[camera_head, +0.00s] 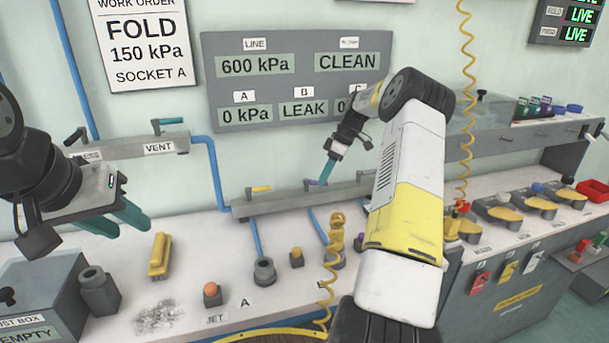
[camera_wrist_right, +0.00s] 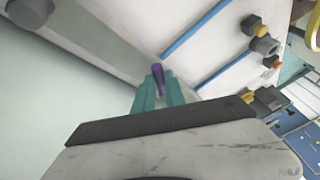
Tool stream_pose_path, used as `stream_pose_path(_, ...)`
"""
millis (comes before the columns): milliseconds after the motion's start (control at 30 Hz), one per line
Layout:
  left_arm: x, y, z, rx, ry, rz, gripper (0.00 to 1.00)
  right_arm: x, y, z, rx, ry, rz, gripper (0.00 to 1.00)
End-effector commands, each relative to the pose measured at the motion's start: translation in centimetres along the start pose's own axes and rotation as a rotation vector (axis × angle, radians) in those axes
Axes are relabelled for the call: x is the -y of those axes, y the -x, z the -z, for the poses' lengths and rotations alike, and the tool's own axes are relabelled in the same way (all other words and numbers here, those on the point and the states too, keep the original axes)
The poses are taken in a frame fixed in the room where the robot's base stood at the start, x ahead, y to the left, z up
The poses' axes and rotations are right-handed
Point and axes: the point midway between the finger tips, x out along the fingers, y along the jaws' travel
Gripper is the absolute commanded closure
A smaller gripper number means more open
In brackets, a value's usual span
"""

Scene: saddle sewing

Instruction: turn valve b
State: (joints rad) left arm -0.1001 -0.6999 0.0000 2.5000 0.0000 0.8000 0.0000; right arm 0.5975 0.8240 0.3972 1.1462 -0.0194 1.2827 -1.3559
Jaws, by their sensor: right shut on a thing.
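Valve B has a purple handle (camera_head: 316,182) on the grey manifold rail (camera_head: 285,203) along the wall. My right gripper (camera_head: 325,176) reaches down to it, with teal fingers closed around the handle. In the right wrist view the purple handle (camera_wrist_right: 158,76) sits between the two teal fingertips (camera_wrist_right: 158,90). A yellow-handled valve (camera_head: 260,188) is to its left, and a teal-handled one is partly behind my right arm. My left gripper (camera_head: 124,217) is at the left over the bench, its teal fingers apart with nothing seen between them.
The wall panel (camera_head: 290,80) reads LINE 600 kPa, A 0 kPa, B LEAK; C is partly hidden. A yellow brush (camera_head: 158,256), an orange button (camera_head: 211,290) and grey sockets (camera_head: 264,270) stand on the bench. A coiled yellow hose (camera_head: 335,240) stands near my right arm.

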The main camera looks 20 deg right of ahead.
Motion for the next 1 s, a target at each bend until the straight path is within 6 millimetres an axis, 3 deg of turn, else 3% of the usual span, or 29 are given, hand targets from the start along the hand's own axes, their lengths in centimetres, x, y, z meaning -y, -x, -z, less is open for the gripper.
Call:
stream_pose_path(400,0.00,0.00,0.00,0.000,0.000,0.000,0.64,-0.36,0.13,0.04,0.040,0.178,0.070,1.00)
stream_pose_path(967,0.00,0.01,0.00,0.000,0.000,0.000,0.64,-0.37,0.13,0.09,0.046,0.205,0.080,1.00)
stream_pose_path(1000,0.00,0.00,0.00,0.000,0.000,0.000,0.64,-0.37,0.13,0.09,0.046,0.204,0.080,0.81)
